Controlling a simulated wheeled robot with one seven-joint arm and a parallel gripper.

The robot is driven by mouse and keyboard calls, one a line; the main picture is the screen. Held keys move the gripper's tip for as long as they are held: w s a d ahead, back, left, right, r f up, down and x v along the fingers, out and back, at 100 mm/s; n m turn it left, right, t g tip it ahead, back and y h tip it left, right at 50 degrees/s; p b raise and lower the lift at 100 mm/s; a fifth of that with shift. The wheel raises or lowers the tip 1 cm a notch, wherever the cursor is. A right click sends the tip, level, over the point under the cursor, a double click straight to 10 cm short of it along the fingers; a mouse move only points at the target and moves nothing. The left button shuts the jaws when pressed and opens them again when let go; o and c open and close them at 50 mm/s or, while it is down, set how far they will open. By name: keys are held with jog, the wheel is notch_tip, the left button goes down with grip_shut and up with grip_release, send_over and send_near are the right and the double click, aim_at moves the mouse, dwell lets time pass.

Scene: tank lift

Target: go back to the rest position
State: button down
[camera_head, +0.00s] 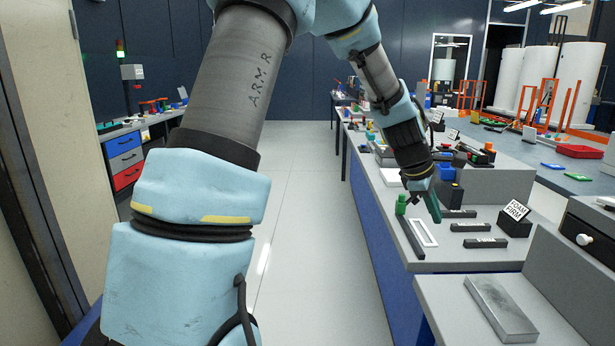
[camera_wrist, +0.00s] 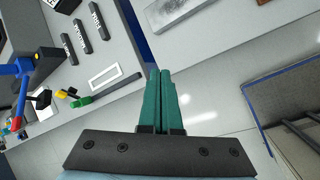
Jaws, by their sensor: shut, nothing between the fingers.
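My gripper (camera_head: 432,205) hangs at the end of my arm over the near left edge of the right-hand workbench (camera_head: 462,258). Its teal fingers point down. In the wrist view the two teal fingers of my gripper (camera_wrist: 161,78) lie side by side, shut and empty. Beyond their tips are the bench edge and the pale floor. A green cylinder (camera_head: 401,204), a white rectangular frame (camera_head: 424,233) and a long dark bar (camera_head: 411,238) lie close beside my gripper on the bench.
Several dark bars (camera_head: 485,243) and a block with a "FOAM FIRM" sign (camera_head: 516,212) sit to the right on the bench. A metal plate (camera_head: 500,308) lies on the nearer surface. The floor aisle (camera_head: 310,200) is clear. Drawers (camera_head: 125,160) stand at the left.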

jog(key=a+f+m+y, duration=0.25)
jog(key=a+m, duration=0.35)
jog(key=a, duration=1.4)
jog(key=s+a+m+y, duration=0.1)
jog(key=s+a+m, duration=0.1)
jog(key=s+a, duration=0.3)
jog(key=s+a+m+y, duration=0.2)
jog(key=s+a, duration=0.3)
jog(key=a, duration=0.7)
jog(key=shift+a+f+m, duration=0.15)
jog(key=shift+f+m, duration=0.15)
jog(key=shift+m, duration=0.5)
